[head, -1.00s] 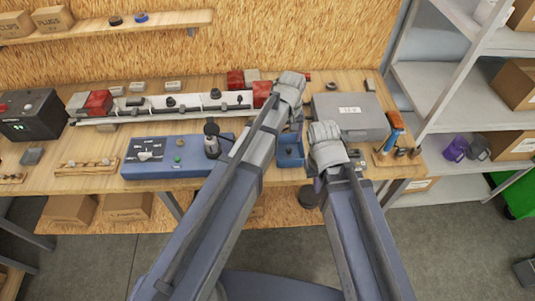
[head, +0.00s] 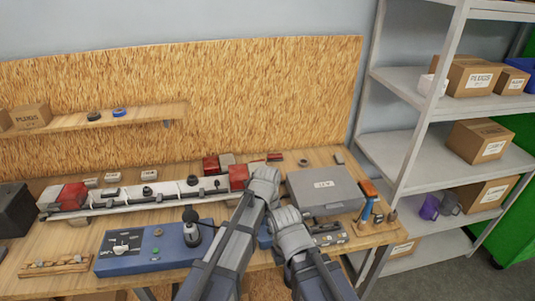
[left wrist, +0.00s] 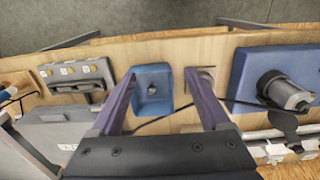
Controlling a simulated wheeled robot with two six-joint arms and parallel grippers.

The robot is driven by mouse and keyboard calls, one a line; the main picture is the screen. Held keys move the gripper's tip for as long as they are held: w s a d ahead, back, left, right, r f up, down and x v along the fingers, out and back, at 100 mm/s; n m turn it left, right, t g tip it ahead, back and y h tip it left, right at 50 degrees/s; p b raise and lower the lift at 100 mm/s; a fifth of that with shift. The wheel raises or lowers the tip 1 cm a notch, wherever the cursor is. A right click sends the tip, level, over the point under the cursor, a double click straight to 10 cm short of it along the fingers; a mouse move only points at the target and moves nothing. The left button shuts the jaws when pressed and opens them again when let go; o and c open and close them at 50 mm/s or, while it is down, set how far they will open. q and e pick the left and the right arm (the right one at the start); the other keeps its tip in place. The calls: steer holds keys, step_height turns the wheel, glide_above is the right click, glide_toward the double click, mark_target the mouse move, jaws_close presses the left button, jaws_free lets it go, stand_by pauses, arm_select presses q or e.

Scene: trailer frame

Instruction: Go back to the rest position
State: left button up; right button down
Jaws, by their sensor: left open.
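My left gripper (left wrist: 159,74) is open in the left wrist view, its two fingers spread above the bench. A small blue tray (left wrist: 152,70) with a small dark part inside shows between and beyond the fingers; nothing is seen held. In the head view my left wrist (head: 263,187) is over the bench, in front of the light bar's right end, and hides its own fingers. My right gripper's wrist (head: 290,230) is just right of and nearer than the left one. Its fingers are hidden behind it.
The red-and-white light bar (head: 130,197) lies along the bench. A blue switch box (head: 120,262) with a dark plug (head: 192,228) stands left of my arms. A grey case (head: 322,190) and an orange-handled tool (head: 369,200) are to the right. Metal shelving (head: 410,135) stands beyond the bench's right end.

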arm_select(q)
steer(key=s+a+m, duration=0.1)
steer(key=s+a, duration=0.4)
steer(key=a, duration=0.3)
steer(key=s+a+m, duration=0.1)
steer(key=s+a, duration=0.4)
steer(key=a, duration=0.4)
steer(key=s+d+f+m+y+b, duration=0.1)
steer(key=s+d+f+m+b, duration=0.3)
steer(key=d+f+b, duration=0.4)
steer(key=s+d+b, duration=0.1)
steer(key=d, duration=0.2)
steer(key=shift+d+f, duration=0.25)
steer(key=shift+f, duration=0.15)
steer(key=shift+s, duration=0.1)
steer(key=shift+c, duration=0.2)
